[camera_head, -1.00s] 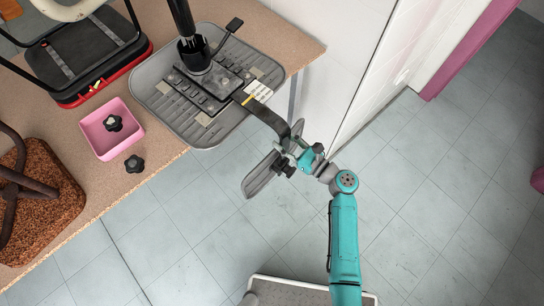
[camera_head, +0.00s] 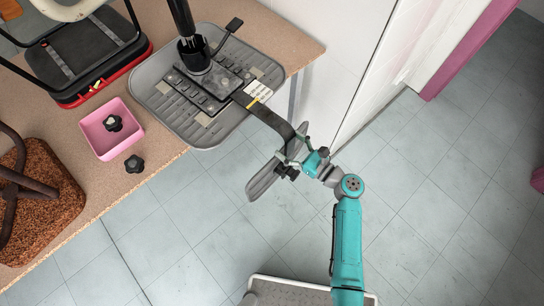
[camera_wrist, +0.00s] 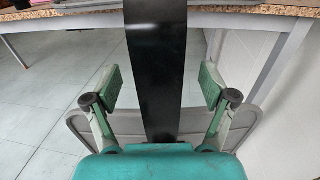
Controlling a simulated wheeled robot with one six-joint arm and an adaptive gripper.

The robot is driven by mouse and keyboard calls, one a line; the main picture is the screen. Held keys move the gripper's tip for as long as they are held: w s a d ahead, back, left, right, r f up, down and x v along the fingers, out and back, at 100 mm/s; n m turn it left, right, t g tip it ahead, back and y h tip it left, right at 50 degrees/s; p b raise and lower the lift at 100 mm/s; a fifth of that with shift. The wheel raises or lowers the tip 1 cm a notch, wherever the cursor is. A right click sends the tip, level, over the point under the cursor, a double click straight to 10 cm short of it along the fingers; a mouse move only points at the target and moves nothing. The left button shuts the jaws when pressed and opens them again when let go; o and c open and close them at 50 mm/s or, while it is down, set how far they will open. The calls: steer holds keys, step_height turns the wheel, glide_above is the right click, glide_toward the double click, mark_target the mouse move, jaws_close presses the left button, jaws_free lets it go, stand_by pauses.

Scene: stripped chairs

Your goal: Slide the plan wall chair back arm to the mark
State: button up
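The chair seat (camera_head: 150,85) lies underside up on the bench, grey and ribbed. The black back arm (camera_head: 270,118) runs from its middle plate out past the bench edge and bends down to the grey backrest (camera_head: 262,184). A white label (camera_head: 259,91) with a yellow line (camera_head: 252,102) sits where the arm meets the plate. My gripper (camera_head: 297,147) is at the arm's outer bend. In the wrist view my gripper (camera_wrist: 161,88) is open, one finger on each side of the back arm (camera_wrist: 156,50), with gaps on both sides. The backrest (camera_wrist: 128,122) shows behind the fingers.
A pink tray (camera_head: 98,146) holds one black knob (camera_head: 113,123); another knob (camera_head: 134,163) lies beside it on the bench (camera_head: 110,185). Other chair parts (camera_head: 90,50) stand at the left. A white wall panel (camera_head: 345,50) is close on the right. Floor in front is clear.

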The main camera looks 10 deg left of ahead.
steer(key=shift+v, duration=3)
